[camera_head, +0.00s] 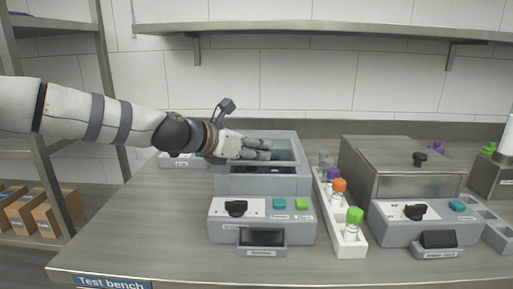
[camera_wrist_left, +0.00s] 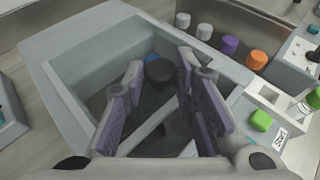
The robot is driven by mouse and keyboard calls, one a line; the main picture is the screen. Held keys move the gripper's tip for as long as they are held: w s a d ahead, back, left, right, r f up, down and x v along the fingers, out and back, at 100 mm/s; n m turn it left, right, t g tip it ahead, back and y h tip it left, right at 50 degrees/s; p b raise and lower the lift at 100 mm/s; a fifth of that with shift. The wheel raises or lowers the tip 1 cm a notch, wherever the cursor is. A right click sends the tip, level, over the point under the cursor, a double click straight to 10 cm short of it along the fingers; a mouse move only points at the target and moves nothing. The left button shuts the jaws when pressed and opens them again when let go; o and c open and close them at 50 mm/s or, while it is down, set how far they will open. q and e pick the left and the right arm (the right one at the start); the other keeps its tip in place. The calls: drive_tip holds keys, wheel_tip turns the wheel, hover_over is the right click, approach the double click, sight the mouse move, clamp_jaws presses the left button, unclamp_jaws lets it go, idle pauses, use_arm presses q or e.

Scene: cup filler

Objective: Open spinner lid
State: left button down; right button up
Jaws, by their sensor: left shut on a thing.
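The middle device is a grey box (camera_head: 307,184) with an open-looking top and a front panel. It also fills much of the left wrist view (camera_wrist_left: 70,55). My left gripper (camera_head: 270,151) reaches into its top from the left, and its fingers (camera_wrist_left: 160,72) are around a black knob (camera_wrist_left: 159,70), which shows between the fingertips. The knob is hidden by the fingers in the head view. A grey bar and dark interior show below the fingers in the wrist view. I cannot tell whether a clear lid covers the box. My right gripper is not in view.
A white rack (camera_head: 348,249) with colour-capped tubes stands right of the box. Farther right is a similar device with a closed grey lid (camera_head: 385,150) and a black knob (camera_head: 420,159). A shelf (camera_head: 330,28) runs above. Bare bench (camera_head: 150,235) lies at front left.

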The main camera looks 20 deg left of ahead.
use_arm(q)
drive_tip(key=w, duration=0.2)
drive_tip(key=w+a+b, duration=0.1)
drive_tip(key=w, duration=0.2)
drive_tip(key=w+a+b, duration=0.1)
drive_tip(key=w, duration=0.1)
drive_tip(key=shift+w+a+f, duration=0.1)
drive_tip(key=shift+w+f, duration=0.25)
drive_tip(key=shift+f, duration=0.05)
drive_tip(key=shift+w+a+r, duration=0.1)
drive_tip(key=shift+w+r, duration=0.1)
drive_tip(key=shift+w, duration=0.05)
drive_tip(key=shift+r, duration=0.15)
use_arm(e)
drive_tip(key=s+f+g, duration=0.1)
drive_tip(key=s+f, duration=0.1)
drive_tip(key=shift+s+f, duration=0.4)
use_arm(q)
drive_tip(key=c, duration=1.3)
unclamp_jaws()
drive_tip(key=v, duration=1.2)
